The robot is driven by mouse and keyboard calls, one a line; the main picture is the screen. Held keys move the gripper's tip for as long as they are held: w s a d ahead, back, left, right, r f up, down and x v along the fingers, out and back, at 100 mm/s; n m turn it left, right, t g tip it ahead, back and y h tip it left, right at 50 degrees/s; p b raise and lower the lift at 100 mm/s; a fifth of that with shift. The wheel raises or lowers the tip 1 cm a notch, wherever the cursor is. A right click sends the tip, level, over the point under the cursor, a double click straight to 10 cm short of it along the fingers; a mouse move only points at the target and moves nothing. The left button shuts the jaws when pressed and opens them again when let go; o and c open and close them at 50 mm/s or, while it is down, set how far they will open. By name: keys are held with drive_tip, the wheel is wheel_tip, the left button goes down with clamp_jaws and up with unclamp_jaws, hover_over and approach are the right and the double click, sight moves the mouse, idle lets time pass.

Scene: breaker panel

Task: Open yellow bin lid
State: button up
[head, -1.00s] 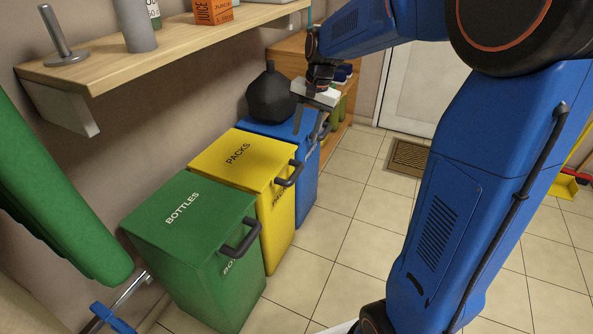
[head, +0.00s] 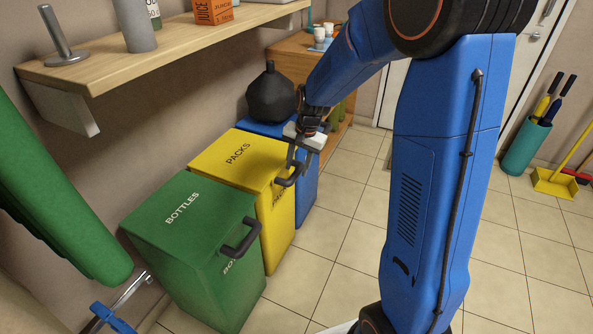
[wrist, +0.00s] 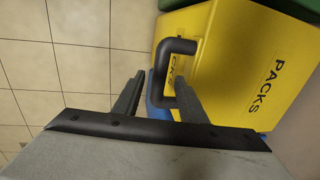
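The yellow bin (head: 273,222) stands between the green and blue bins, its lid (head: 233,160) marked PACKS and lying shut. A dark handle (head: 289,174) sticks out from the lid's front edge. My gripper (head: 292,164) is at this handle, pointing down. In the wrist view the yellow lid (wrist: 245,70) fills the right side. The handle (wrist: 163,75) there reaches between the two open fingers of my gripper (wrist: 155,85), with one finger on each side. I cannot tell whether either finger touches the handle.
The green BOTTLES bin (head: 190,245) stands in front, its handle sticking out likewise. The blue bin (head: 308,185) stands behind, with a black bag (head: 270,95) on it. A wooden shelf (head: 165,52) hangs above on the left.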

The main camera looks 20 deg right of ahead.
drive_tip(key=shift+w+a+f, duration=0.15)
drive_tip(key=shift+f, duration=1)
drive_tip(key=shift+c, duration=0.7)
clamp_jaws()
drive_tip(key=w+a+r+g+h, duration=0.1)
drive_tip(key=w+a+r, duration=0.2)
drive_tip(key=r, duration=0.8)
drive_tip(key=w+a+r+g+h, duration=0.1)
drive_tip(key=w+a+r, duration=0.1)
drive_tip(key=r, duration=0.9)
drive_tip(key=shift+w+a, duration=0.4)
drive_tip(key=shift+a, duration=0.3)
